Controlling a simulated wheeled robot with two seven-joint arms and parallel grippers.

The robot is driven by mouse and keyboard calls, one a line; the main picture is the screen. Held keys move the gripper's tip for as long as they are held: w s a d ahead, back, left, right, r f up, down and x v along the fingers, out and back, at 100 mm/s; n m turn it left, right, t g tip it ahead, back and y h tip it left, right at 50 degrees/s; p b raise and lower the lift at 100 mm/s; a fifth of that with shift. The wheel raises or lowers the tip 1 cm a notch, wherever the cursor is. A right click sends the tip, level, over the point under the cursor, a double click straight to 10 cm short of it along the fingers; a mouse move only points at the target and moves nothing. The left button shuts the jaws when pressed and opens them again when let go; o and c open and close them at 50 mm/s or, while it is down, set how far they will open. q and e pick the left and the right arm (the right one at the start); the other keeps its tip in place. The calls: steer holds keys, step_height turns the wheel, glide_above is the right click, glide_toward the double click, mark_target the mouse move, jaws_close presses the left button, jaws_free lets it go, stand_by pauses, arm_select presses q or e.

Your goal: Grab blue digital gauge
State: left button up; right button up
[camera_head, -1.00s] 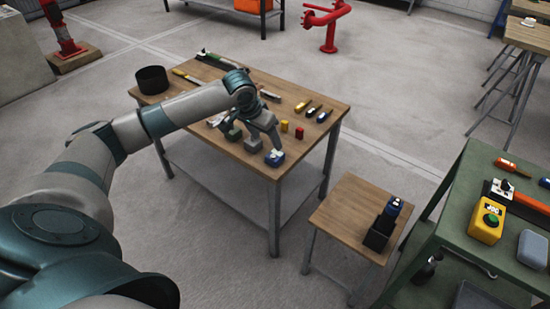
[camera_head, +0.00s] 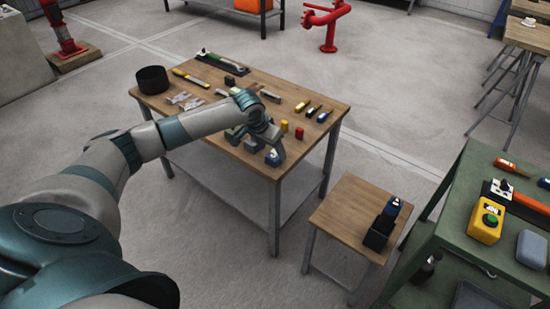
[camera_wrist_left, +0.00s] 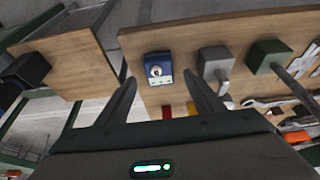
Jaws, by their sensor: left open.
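The blue digital gauge (camera_head: 272,159) sits at the near corner of the wooden worktable, partly hidden by my gripper in the head view. In the left wrist view the blue gauge (camera_wrist_left: 158,66) shows a round dial and a pale strip. My left gripper (camera_head: 277,149) is open and empty above it. In the wrist view the two fingers of the left gripper (camera_wrist_left: 160,82) are spread, with the gauge framed between and just beyond their tips. I cannot tell whether they touch it. My right gripper is not in view.
A grey block (camera_wrist_left: 214,62) and a green block (camera_wrist_left: 268,55) stand beside the gauge. Red (camera_head: 299,133) and yellow (camera_head: 284,126) small items stand behind it. A small side table (camera_head: 345,215) with a black holder (camera_head: 379,235) stands at right, next to a green cart (camera_head: 445,205).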

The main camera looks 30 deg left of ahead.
mark_target(275, 155)
arm_select(q)
steer(key=shift+x, duration=1.8)
steer(key=shift+c, duration=0.6)
steer(key=c, duration=1.4)
steer(key=shift+o, duration=0.2)
steer(key=shift+r, duration=0.85)
step_height(275, 155, up, 3)
steer(key=shift+f, duration=0.2)
steer(key=w+d+r+b, duration=0.1)
steer(key=d+r, duration=0.5)
steer(key=d, duration=0.5)
steer(key=shift+w+d+r, duration=0.25)
steer(key=shift+d+r, duration=0.1)
steer(key=shift+r, duration=0.05)
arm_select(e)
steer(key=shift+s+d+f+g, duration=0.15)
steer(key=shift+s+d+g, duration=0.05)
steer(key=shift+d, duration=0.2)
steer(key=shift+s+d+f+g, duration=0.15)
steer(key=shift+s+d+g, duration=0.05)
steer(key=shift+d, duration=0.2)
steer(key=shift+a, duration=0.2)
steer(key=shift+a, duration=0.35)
